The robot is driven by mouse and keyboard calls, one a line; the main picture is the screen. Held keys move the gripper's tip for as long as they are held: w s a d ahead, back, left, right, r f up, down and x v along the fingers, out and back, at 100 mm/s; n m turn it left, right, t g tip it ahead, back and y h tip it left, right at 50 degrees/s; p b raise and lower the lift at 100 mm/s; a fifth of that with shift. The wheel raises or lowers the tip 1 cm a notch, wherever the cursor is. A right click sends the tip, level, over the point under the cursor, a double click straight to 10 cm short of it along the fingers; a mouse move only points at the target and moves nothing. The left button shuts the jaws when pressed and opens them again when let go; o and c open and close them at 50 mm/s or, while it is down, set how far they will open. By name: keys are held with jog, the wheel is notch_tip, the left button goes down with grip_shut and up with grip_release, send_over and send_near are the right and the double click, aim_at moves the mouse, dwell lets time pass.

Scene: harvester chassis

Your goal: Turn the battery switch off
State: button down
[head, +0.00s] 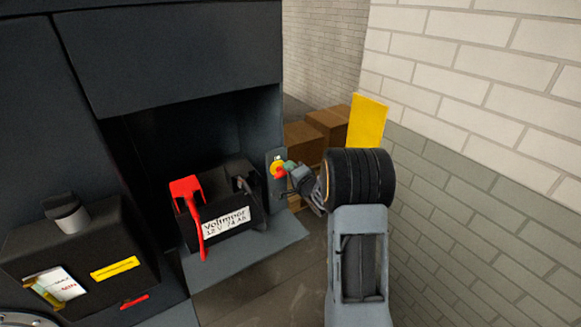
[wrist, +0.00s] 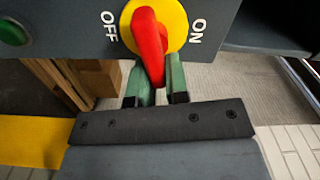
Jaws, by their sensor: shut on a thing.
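The battery switch is a red handle (wrist: 148,40) on a yellow disc (wrist: 179,22), on a dark panel. In the wrist view OFF is printed left of the disc and ON right of it. The handle's long end points down in the picture, toward my gripper, at neither word. My gripper (wrist: 160,78) has its green fingers on either side of that end and is shut on it. In the head view the switch's yellow disc (head: 275,166) shows small on the panel edge, with my gripper (head: 287,169) at it from the right.
A battery (head: 220,212) with a red terminal cover and cable sits in the bay left of the switch. A black box (head: 80,250) stands at the lower left. Cardboard boxes (head: 325,125) and a yellow panel (head: 367,121) are behind my arm, near a brick wall (head: 480,80).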

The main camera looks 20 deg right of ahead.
jog(key=shift+a+f+m, duration=0.15)
jog(key=shift+f+m, duration=0.45)
jog(key=shift+m, duration=0.6)
jog(key=c, duration=1.1)
grip_release()
jog(key=shift+a+r, duration=0.1)
jog(key=shift+d, duration=0.2)
jog(key=shift+s, duration=0.25)
jog(key=s, duration=0.4)
jog(key=s+d+b, duration=0.1)
jog(key=s, duration=0.8)
jog(key=shift+s+d, duration=0.15)
jog(key=shift+d, duration=0.1)
